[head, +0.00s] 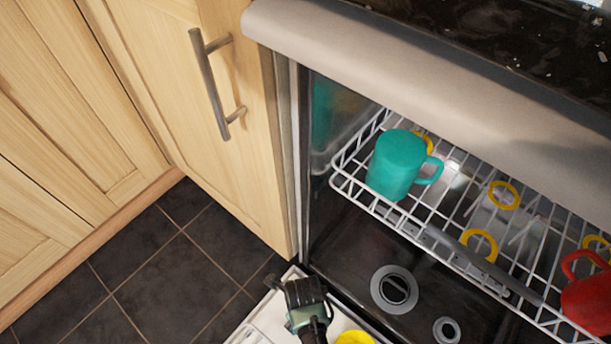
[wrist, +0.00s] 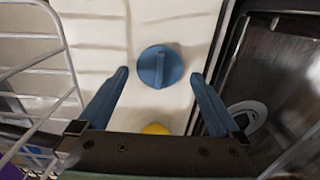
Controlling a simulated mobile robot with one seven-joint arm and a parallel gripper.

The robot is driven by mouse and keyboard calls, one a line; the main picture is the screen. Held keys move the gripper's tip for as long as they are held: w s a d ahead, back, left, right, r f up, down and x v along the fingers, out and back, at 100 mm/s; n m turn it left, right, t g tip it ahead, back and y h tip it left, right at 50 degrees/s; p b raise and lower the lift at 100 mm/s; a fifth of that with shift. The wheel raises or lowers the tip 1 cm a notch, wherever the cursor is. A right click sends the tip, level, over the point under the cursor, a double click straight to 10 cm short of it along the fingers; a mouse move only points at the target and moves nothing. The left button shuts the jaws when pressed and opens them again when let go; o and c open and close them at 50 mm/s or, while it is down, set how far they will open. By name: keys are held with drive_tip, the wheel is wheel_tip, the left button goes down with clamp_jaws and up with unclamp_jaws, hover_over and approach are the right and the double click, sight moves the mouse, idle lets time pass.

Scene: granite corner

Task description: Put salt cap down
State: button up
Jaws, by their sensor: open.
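The salt cap (wrist: 160,66) shows in the wrist view as a round blue cap with a raised ridge across it. It appears to lie on the white inner face of the open dishwasher door (wrist: 98,62). My gripper (wrist: 158,76) is open, with one blue finger on each side of the cap and a visible gap to both. In the head view my gripper (head: 303,291) is low over the door, and the cap cannot be made out there. A round grey opening with a dark centre (head: 394,288) is in the dishwasher floor.
A white wire rack (head: 455,218) above the dishwasher floor holds a teal mug (head: 396,166) and a red mug (head: 590,303). A yellow round part (head: 354,338) is on the door near my gripper. A wooden cabinet (head: 190,100) stands at the left, above dark floor tiles (head: 150,258).

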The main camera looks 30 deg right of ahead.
wheel_tip(320, 180, up, 11)
drive_tip(key=p, duration=0.6)
drive_tip(key=shift+f, duration=0.15)
drive_tip(key=shift+a, duration=0.1)
